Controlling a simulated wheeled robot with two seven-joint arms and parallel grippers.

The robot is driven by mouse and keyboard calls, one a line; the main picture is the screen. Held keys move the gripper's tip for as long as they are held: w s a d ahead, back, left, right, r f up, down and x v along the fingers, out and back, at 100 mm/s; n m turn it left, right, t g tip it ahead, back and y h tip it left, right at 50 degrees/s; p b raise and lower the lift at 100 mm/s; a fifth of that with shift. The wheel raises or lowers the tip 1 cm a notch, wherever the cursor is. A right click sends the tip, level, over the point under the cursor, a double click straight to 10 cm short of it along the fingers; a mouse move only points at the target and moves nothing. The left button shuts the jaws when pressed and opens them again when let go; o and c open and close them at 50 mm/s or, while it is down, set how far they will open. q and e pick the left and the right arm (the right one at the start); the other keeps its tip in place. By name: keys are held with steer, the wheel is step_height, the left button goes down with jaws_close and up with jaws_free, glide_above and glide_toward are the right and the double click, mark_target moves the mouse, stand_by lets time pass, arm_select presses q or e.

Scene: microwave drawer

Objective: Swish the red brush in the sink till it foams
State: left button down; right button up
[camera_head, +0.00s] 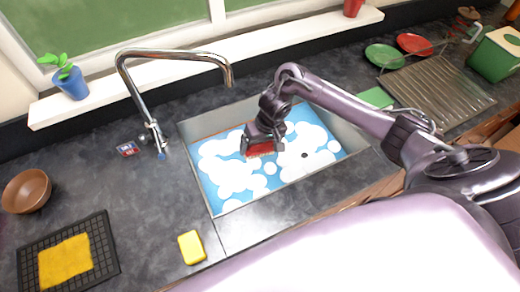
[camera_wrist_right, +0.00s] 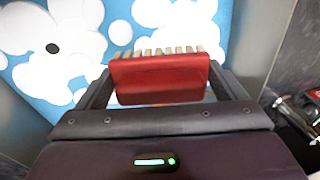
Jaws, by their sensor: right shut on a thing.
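The sink (camera_head: 350,134) is a steel basin filled with blue water and patches of white foam (camera_head: 232,172). My right gripper (camera_head: 262,148) reaches into it from the right. It is shut on the red brush (camera_head: 262,149), holding it over the foamy water. In the right wrist view the red brush (camera_wrist_right: 160,78) sits between the two fingers, its pale bristles pointing away from the gripper. White foam (camera_wrist_right: 165,40) and blue water lie beyond it. Whether the bristles touch the water is hard to tell. My left gripper is not in view.
A curved faucet (camera_head: 175,54) stands behind the sink. A yellow sponge (camera_head: 191,247) lies at the front. A black rack (camera_head: 108,243) with a yellow cloth and a brown bowl (camera_head: 26,190) are left. A steel drainboard (camera_head: 440,98) and plates (camera_head: 384,56) are right.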

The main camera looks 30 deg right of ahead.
step_height(320, 180, up, 7)
steer(key=shift+w+r, duration=0.1)
steer(key=shift+r, duration=0.4)
stand_by(0.4)
steer(key=shift+w+a+b, duration=0.1)
steer(key=shift+a+b, duration=0.2)
steer(key=shift+b, duration=0.25)
steer(key=a+b, duration=0.1)
steer(key=b, duration=0.2)
steer(key=a+n+b, duration=0.1)
steer(key=a+b, duration=0.1)
steer(key=b, duration=0.1)
steer(key=shift+w+a+r, duration=0.15)
steer(key=shift+w+a, duration=0.15)
steer(key=shift+w, duration=0.1)
steer(key=s+a+b, duration=0.1)
steer(key=s+b, duration=0.1)
steer(key=b, duration=0.4)
steer(key=shift+a+n+b, duration=0.2)
steer(key=shift+n+b, duration=0.1)
steer(key=shift+b, duration=0.05)
steer(key=shift+s+b, duration=0.35)
steer(key=shift+s, duration=0.1)
